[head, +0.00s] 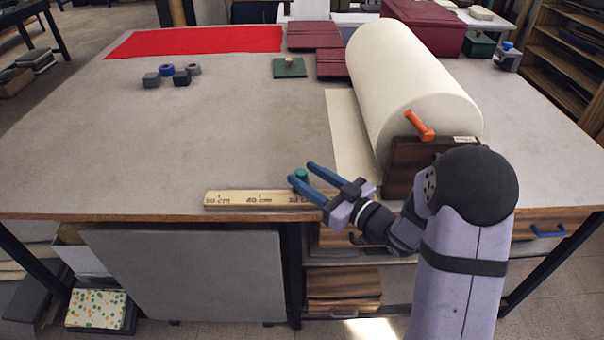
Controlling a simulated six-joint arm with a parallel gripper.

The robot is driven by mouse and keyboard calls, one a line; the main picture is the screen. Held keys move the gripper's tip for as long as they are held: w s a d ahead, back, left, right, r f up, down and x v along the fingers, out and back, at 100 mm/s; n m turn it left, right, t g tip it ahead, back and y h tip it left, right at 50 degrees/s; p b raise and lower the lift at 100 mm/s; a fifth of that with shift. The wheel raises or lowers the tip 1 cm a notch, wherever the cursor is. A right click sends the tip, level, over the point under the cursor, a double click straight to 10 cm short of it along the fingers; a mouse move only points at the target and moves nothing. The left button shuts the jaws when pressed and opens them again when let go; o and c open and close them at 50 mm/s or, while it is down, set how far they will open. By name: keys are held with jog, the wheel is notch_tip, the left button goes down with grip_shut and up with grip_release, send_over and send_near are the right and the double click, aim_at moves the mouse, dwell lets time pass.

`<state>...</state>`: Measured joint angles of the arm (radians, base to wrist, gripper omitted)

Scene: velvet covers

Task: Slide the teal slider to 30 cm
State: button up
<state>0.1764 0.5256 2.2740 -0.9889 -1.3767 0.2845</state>
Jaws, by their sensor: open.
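The teal slider (301,174) shows as a small round knob at the wooden ruler (232,199), along the table's front edge. Contact between fingers and knob cannot be told. The ruler's right end is hidden by my gripper.
A large cream roll (405,80) in a dark wooden stand (415,165) is right of my gripper, with an orange handle (419,124). The table's left middle is clear.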

aim_at(305, 175)
jog(key=shift+b+v, duration=0.35)
jog(key=shift+v, duration=2.1)
